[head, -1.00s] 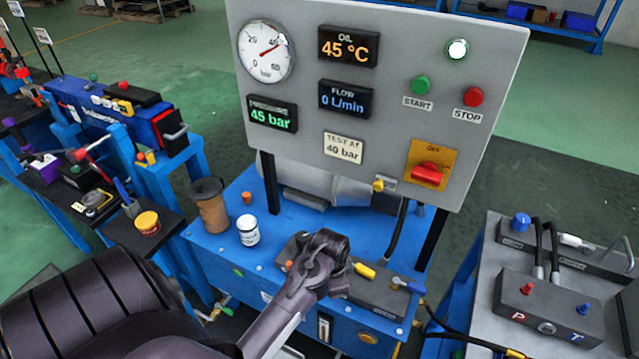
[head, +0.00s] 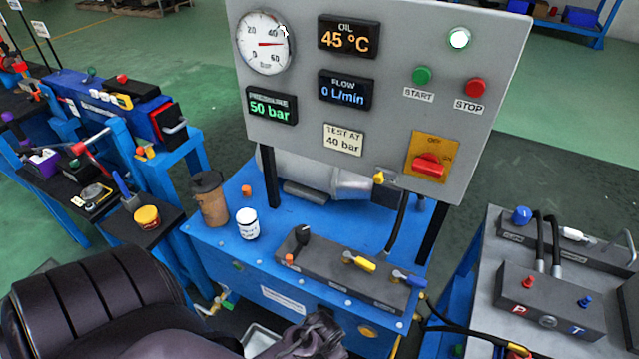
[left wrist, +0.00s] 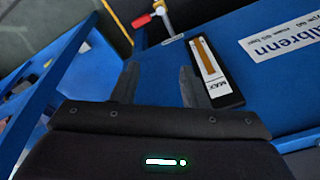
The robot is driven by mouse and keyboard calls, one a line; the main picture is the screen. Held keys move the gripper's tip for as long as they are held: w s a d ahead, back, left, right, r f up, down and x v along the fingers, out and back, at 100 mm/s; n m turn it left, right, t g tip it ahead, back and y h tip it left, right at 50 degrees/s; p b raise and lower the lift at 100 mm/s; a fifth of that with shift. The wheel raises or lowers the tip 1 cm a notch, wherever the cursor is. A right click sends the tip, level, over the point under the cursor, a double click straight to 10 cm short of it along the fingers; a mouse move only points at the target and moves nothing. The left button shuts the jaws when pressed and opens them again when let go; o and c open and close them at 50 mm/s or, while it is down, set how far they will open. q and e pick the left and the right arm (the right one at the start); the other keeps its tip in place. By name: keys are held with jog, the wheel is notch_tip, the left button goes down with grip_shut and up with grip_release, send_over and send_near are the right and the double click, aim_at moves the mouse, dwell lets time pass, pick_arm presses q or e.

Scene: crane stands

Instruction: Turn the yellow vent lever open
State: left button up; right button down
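A yellow lever (head: 358,261) sits in the middle of the dark grey valve block on the blue tank top. It lies low, pointing right. A black-knobbed lever (head: 303,236) is to its left and a blue lever (head: 408,277) to its right. The block's small labels are unreadable. My left gripper (head: 312,338) is at the bottom edge of the head view, below and in front of the block, apart from the yellow lever. In the left wrist view its two fingers (left wrist: 160,78) stand apart with nothing between them, facing the blue tank front. My right gripper is not in view.
The grey panel (head: 390,100) behind reads 50 bar. A level gauge (left wrist: 216,72) and a red-handled valve (left wrist: 142,20) show in the left wrist view.

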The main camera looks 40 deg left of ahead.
pick_arm(q)
jog(key=s+d+f, duration=0.1)
jog(key=s+f, duration=0.4)
jog(key=f, duration=0.2)
jog(key=shift+s+n, duration=0.2)
jog(key=shift+n, duration=0.1)
jog(key=shift+d+f, duration=0.1)
